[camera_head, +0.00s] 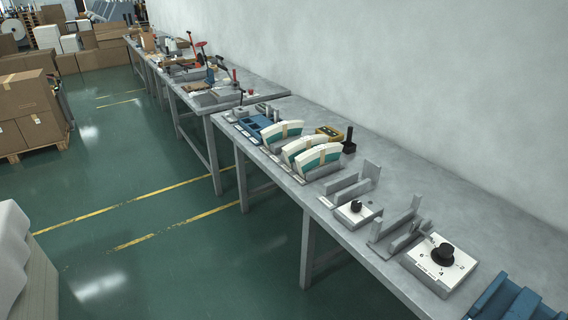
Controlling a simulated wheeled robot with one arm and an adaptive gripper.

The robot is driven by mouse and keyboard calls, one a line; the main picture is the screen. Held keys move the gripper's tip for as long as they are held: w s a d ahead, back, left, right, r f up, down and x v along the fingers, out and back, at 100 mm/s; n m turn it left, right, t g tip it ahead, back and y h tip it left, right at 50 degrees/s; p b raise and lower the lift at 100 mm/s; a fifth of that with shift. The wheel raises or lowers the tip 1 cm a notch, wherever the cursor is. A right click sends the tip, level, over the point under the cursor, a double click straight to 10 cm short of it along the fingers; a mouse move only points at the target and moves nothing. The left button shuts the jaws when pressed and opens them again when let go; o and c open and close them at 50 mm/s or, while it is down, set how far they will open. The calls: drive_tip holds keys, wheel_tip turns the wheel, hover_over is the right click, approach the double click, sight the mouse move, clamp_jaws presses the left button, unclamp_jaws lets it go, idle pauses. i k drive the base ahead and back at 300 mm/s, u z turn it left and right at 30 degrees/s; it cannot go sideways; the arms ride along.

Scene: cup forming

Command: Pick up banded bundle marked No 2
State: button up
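Three curved banded bundles stand close together on the grey workbench (480,222). Each is white and teal with a tan band around its middle. The far bundle (270,138) is at the left, the middle bundle (293,154) stands beside it, and the near bundle (330,150) is at the right. They partly overlap in this view. Any number on them is too small to read, so I cannot tell which is No 2. My gripper is not in view.
Right of the bundles are grey holders (345,187), a white box with a small black knob (358,211) and one with a large knob (440,262). A blue fixture (515,303) is at lower right. Left are a blue tray (254,124) and more benches. Green floor in front is clear.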

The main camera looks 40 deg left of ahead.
sight(321, 155)
drive_tip(key=u, duration=1.8)
drive_tip(key=i, duration=0.65)
drive_tip(key=u, duration=0.75)
drive_tip(key=i, duration=1.25)
drive_tip(key=z, duration=0.25)
